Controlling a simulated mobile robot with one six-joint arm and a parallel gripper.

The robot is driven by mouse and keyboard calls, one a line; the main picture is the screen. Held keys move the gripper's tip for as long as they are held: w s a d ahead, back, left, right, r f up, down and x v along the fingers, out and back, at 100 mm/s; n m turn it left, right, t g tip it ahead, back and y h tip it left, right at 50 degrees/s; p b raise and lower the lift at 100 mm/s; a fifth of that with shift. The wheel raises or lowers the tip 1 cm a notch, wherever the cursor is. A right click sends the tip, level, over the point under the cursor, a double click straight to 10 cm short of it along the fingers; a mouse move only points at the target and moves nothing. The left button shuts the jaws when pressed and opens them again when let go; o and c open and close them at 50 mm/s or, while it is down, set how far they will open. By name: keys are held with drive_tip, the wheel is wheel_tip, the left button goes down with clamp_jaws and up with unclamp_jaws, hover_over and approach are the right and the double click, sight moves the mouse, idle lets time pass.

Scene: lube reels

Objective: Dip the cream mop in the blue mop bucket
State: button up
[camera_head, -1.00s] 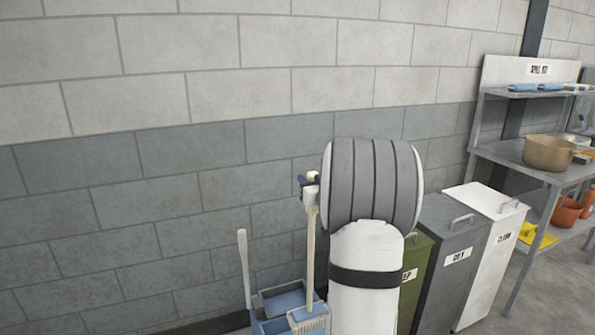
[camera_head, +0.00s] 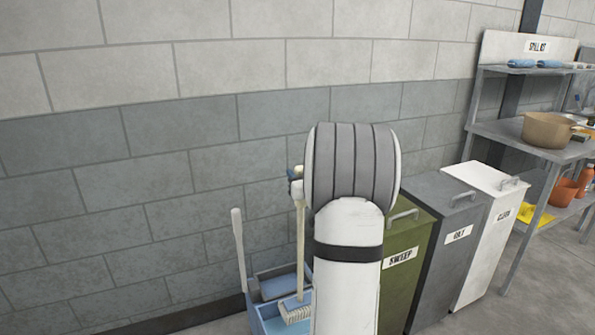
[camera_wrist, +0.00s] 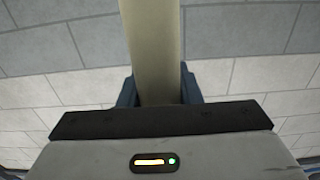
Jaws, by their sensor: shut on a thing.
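The cream mop (camera_head: 300,240) stands nearly upright in the head view, just left of my arm. Its pale head (camera_head: 296,310) shows low down, at the blue mop bucket (camera_head: 268,322); I cannot tell whether it is inside or above it. The blue bucket is partly hidden by my arm and cut by the lower edge. My gripper (camera_head: 296,178) is mostly hidden behind my arm, near the top of the mop handle. In the wrist view my gripper (camera_wrist: 158,88) is shut on the cream handle (camera_wrist: 152,45), with a blue finger on each side.
A pale upright handle (camera_head: 240,258) rises at the bucket's left. Green (camera_head: 404,265), grey (camera_head: 450,235) and white (camera_head: 488,222) labelled bins stand to the right. Beyond them is a metal shelf (camera_head: 500,148) with a tan pot (camera_head: 548,130). A block wall (camera_head: 130,210) closes the back.

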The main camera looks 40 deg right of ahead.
sight(302, 225)
wheel_tip(302, 225, down, 16)
drive_tip(key=b, duration=0.9)
idle(1.3)
